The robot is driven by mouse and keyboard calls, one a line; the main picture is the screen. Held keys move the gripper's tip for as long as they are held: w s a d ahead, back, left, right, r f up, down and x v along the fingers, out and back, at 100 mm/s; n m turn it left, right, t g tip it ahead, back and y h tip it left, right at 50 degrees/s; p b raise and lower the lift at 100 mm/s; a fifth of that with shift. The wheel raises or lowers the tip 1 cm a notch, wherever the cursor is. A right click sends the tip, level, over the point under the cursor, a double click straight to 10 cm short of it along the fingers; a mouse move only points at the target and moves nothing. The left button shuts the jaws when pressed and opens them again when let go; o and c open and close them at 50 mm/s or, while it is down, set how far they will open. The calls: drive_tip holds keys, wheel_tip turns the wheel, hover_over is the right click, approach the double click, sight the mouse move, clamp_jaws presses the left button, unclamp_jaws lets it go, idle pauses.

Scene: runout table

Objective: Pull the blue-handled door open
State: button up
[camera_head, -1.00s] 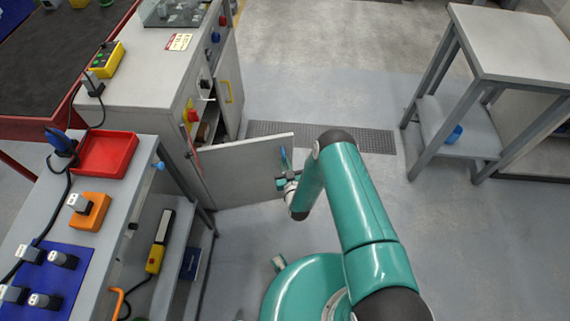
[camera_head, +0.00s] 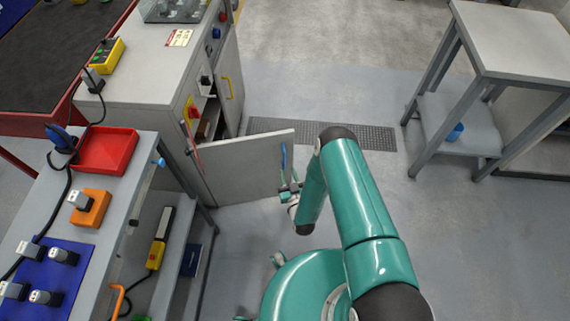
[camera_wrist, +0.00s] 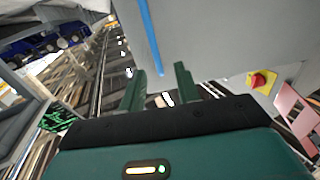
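The grey cabinet door (camera_head: 240,168) stands swung well out from the cabinet (camera_head: 150,75), with its inside partly exposed. Its blue handle (camera_head: 284,158) is a vertical bar near the door's free edge. In the wrist view the blue handle (camera_wrist: 149,35) runs down the grey door (camera_wrist: 215,35) toward the gap between my fingers. My gripper (camera_head: 290,188) is at the handle's lower end in the head view. In the wrist view its two green fingers (camera_wrist: 158,85) are apart with nothing clamped between them. Whether a finger touches the handle, I cannot tell.
A second door with a yellow handle (camera_head: 228,89) is on the same cabinet. A workbench with a red tray (camera_head: 106,150) stands at the left. A grey table (camera_head: 520,45) stands at the right. The floor between is clear, with a grating (camera_head: 350,135).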

drive_tip(key=v, duration=0.7)
drive_tip(key=shift+a+r, duration=0.1)
